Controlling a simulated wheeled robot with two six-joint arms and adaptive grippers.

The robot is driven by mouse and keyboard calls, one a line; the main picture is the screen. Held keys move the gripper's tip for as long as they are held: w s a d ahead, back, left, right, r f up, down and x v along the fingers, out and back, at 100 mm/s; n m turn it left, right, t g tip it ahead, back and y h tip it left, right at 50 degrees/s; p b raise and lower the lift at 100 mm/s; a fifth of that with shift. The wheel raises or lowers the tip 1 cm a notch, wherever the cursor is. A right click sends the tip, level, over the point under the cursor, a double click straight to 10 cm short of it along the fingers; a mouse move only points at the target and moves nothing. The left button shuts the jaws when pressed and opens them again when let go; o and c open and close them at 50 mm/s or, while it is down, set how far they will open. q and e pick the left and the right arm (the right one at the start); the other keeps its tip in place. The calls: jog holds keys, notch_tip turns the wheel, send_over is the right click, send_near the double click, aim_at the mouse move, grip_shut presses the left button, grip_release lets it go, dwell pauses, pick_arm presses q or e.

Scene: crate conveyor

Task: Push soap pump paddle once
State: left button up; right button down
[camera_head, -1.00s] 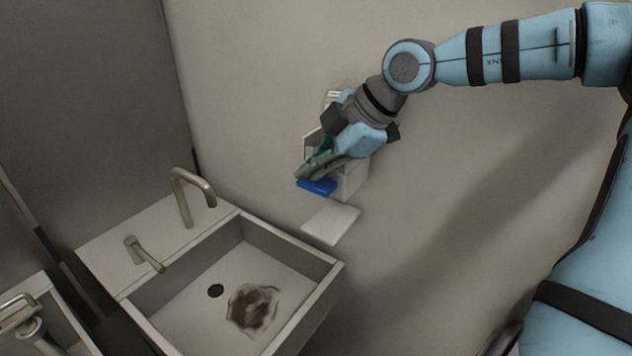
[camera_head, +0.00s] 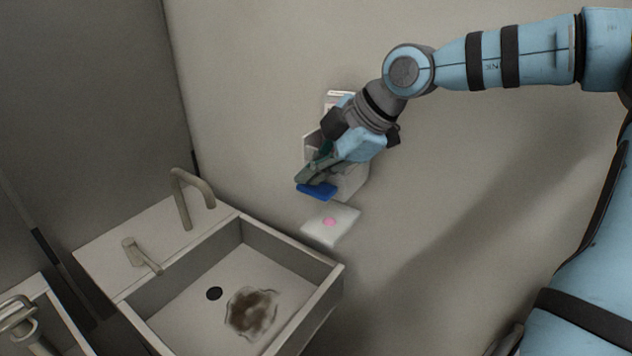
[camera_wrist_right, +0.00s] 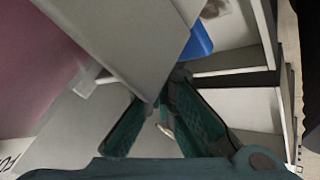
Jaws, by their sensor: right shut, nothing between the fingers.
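The soap dispenser (camera_head: 352,180) is a pale box on the wall, right of the sink. Its blue paddle (camera_head: 317,192) sticks out at the lower front and also shows in the right wrist view (camera_wrist_right: 199,42). My right gripper (camera_head: 304,179) is shut and empty, its fingertips at the paddle from above, seemingly touching it. In the right wrist view the shut fingers (camera_wrist_right: 160,98) meet by the dispenser's grey face. A pink soap blob (camera_head: 329,222) lies on the white tray (camera_head: 345,229) below the dispenser. My left gripper is out of view.
A sink (camera_head: 290,256) with a brown stain in its basin stands at the lower left. A tap (camera_head: 190,195) and a lever handle (camera_head: 142,256) rise behind it. The wall to the right is bare.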

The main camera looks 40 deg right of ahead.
aim_at(313, 187)
dwell(0.5)
jog(key=shift+r+p, duration=0.85)
jog(key=shift+r, duration=0.25)
jog(key=shift+r, duration=0.1)
notch_tip(313, 187, up, 5)
jog(key=p, duration=0.3)
jog(key=shift+p, duration=0.3)
